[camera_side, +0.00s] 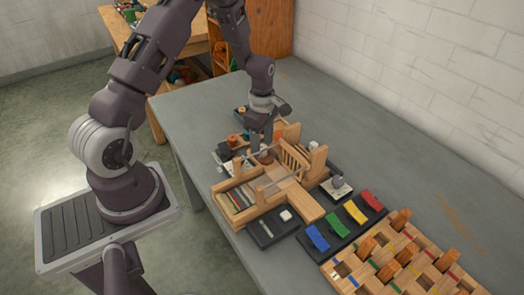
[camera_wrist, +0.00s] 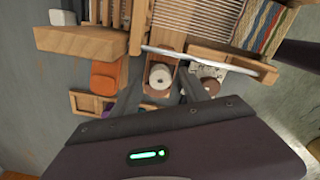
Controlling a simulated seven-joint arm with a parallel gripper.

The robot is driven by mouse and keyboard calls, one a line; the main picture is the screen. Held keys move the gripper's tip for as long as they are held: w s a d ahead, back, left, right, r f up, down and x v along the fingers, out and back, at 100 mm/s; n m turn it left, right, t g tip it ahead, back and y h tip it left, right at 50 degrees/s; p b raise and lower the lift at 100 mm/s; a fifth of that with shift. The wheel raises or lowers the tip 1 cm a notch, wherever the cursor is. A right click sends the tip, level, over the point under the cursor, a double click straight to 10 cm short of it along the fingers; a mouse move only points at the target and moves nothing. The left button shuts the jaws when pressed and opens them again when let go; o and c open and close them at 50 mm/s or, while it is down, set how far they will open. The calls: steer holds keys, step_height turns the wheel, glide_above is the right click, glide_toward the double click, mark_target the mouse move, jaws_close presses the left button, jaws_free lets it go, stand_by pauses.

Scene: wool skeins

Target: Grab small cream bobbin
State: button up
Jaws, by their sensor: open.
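A small cream bobbin (camera_wrist: 160,77) with a dark centre hole sits in a wooden holder at the loom's edge in the wrist view. My gripper (camera_wrist: 163,90) is open, with one dark finger on each side of the bobbin. I cannot tell whether the fingers touch it. In the side view my gripper (camera_side: 262,152) is down at the wooden loom (camera_side: 262,197), and the cream bobbin is hard to make out there.
A brown-topped spool (camera_wrist: 208,87) stands close to the right finger. An orange block-like item (camera_wrist: 104,75) lies to the left. A pale rod (camera_wrist: 195,58) crosses just beyond the bobbin. A dark tray with coloured pieces (camera_side: 338,231) and a wooden rack (camera_side: 392,264) lie right.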

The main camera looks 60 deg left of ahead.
mark_target(262, 147)
steer(key=shift+f, duration=0.55)
jaws_close()
step_height(262, 147, up, 15)
stand_by(0.3)
